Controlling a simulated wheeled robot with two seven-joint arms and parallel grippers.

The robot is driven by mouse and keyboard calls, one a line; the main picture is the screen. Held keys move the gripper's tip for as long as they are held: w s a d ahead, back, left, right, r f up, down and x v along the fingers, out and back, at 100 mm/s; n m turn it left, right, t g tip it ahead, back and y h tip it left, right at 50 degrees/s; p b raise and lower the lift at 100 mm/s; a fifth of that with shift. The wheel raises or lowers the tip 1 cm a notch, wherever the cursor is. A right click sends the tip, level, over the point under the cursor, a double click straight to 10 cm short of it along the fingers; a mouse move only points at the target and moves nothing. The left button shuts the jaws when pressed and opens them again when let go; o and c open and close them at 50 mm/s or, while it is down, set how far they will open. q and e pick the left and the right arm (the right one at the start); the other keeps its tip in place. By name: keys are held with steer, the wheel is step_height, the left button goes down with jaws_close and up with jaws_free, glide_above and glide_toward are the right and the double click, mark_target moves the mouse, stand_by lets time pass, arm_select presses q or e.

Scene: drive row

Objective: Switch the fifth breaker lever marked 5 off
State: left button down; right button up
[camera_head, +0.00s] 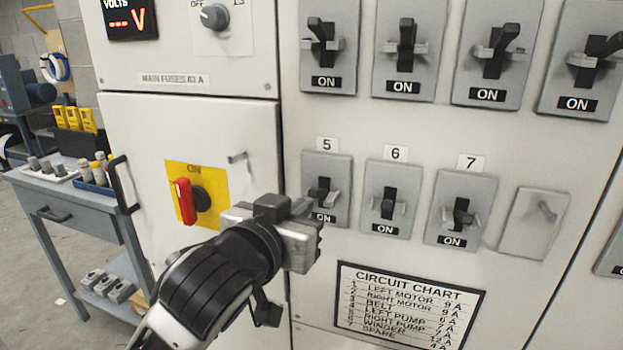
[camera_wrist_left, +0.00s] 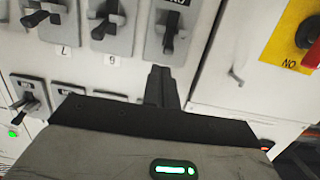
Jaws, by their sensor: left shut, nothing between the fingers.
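The fifth breaker (camera_head: 338,170) is a grey plate under a label 5, in the lower row at left. Its black lever (camera_head: 321,188) stands out from the plate, and its ON label shows, partly covered by my gripper. My left gripper (camera_head: 303,207) is shut and empty, just in front of and below this lever. In the left wrist view, turned upside down, the shut fingertips (camera_wrist_left: 160,72) point toward the fifth breaker's lever (camera_wrist_left: 168,40), with a small gap seeming to remain. Exact contact cannot be told. My right gripper is not in view.
Breakers 6 (camera_head: 388,222) and 7 (camera_head: 452,236) sit close to the right, both showing ON. A row of larger breakers is above. A red rotary switch (camera_head: 185,201) on a yellow plate is at left. The circuit chart (camera_head: 408,308) hangs below.

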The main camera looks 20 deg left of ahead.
arm_select(q)
steer(key=shift+n+t+y, duration=0.4)
steer(key=r, duration=0.4)
steer(key=shift+s+a+r, duration=0.3)
steer(key=shift+a+r, duration=0.1)
steer(key=shift+w, duration=0.15)
steer(key=p, duration=0.1)
glide_above(319, 193)
steer(key=shift+w+a+f, duration=0.25)
steer(key=shift+a+f, duration=0.15)
steer(key=shift+f, duration=0.2)
steer(key=shift+s+f, duration=0.5)
steer(key=shift+f, duration=0.4)
steer(key=shift+s+f, duration=0.5)
steer(key=shift+f, duration=0.35)
